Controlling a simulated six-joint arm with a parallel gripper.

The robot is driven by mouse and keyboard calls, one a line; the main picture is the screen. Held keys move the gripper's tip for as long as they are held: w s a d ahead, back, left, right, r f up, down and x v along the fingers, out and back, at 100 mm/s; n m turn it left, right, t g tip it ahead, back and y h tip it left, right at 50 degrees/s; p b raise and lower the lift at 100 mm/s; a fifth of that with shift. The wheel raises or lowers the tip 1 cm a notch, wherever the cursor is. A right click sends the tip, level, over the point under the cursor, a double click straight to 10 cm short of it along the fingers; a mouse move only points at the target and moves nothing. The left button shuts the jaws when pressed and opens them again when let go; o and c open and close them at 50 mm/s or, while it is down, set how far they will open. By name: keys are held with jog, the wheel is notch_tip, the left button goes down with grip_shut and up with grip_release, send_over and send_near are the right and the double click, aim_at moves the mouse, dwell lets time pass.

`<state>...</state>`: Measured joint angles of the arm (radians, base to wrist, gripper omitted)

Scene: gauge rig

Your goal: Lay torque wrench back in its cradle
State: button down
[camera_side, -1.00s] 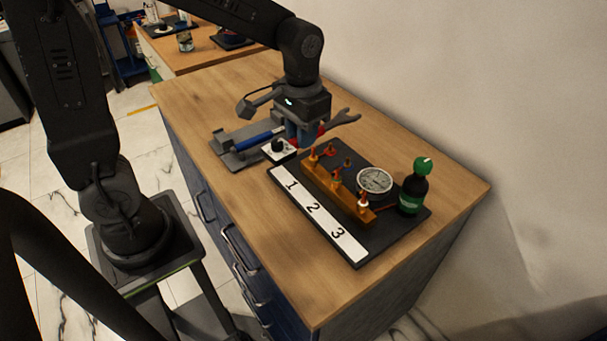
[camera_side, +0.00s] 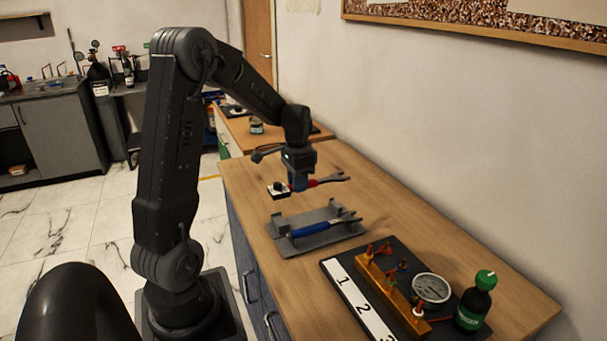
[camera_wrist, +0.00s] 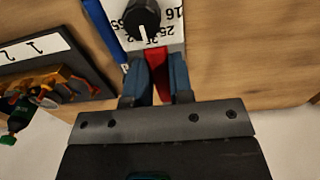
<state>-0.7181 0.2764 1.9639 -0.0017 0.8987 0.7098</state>
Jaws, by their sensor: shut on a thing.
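My gripper (camera_side: 300,184) is shut on the torque wrench, around its red part (camera_wrist: 157,82). In the side view the wrench's dark open-jaw head (camera_side: 334,178) points right and its white dial plate with black knob (camera_side: 279,190) is on the left. The wrist view shows the knob (camera_wrist: 142,18) and printed numbers ahead of the fingers. The wrench appears held above the bench, behind the grey cradle (camera_side: 290,246). A second, blue-handled wrench (camera_side: 312,228) lies at the cradle; its exact seating is unclear. Its blue handle probably shows in the wrist view (camera_wrist: 106,28).
Bare bench (camera_side: 390,210) lies right of the cradle.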

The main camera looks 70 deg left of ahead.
jog(key=shift+f, duration=0.8)
jog(key=shift+f, duration=3.45)
jog(key=c, duration=0.9)
grip_release()
jog(key=shift+c, duration=0.2)
